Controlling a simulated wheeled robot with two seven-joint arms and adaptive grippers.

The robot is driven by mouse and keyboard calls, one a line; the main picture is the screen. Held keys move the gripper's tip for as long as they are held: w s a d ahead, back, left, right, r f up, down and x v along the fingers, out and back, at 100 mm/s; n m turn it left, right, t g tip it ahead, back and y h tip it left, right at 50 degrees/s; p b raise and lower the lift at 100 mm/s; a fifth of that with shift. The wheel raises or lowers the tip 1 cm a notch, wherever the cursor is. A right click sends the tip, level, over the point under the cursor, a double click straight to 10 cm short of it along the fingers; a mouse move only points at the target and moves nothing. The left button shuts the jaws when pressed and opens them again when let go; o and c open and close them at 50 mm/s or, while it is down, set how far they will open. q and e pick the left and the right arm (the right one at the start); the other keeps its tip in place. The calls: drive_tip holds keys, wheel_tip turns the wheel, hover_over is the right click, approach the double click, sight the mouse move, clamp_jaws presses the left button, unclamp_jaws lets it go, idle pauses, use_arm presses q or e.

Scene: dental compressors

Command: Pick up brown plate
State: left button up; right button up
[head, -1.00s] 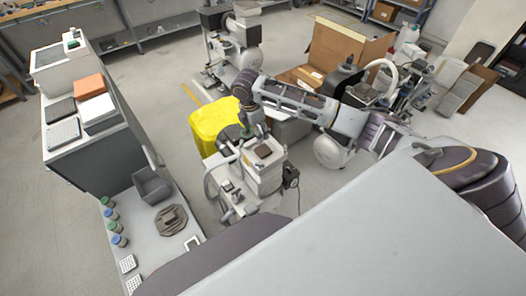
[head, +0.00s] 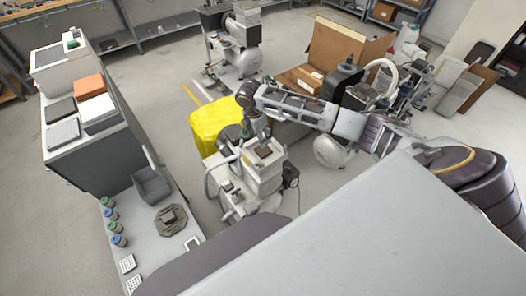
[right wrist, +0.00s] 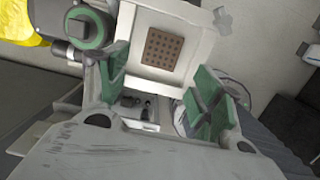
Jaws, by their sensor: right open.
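The brown plate (head: 264,152) is a small dark brown square on top of the white compressor unit (head: 262,178). In the right wrist view the brown plate (right wrist: 163,49) is a square with rows of small holes, lying within a white raised frame (right wrist: 196,40). My right gripper (head: 262,138) is just above the unit's top, close to the plate. In the right wrist view my right gripper (right wrist: 160,90) has its green-padded fingers spread wide with nothing between them; the plate shows beyond them, apart from both. My left gripper is not in view.
A yellow bin (head: 212,124) stands left of the unit. A grey bench (head: 160,232) with several jars and a brown octagonal piece (head: 171,220) is at lower left. A cardboard box (head: 340,52) and other compressors stand behind. Open floor lies at left centre.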

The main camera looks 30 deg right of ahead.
sight(263, 150)
drive_tip(key=shift+d+f, duration=0.15)
drive_tip(key=shift+f, duration=0.85)
drive_tip(key=shift+d+f, duration=0.15)
drive_tip(key=shift+f, duration=0.8)
drive_tip(key=shift+s+d+f, duration=0.1)
drive_tip(key=shift+d+f, duration=0.1)
drive_tip(key=shift+f, duration=1.1)
drive_tip(key=shift+d+f, duration=0.2)
drive_tip(key=shift+f, duration=1.05)
drive_tip(key=c, duration=0.9)
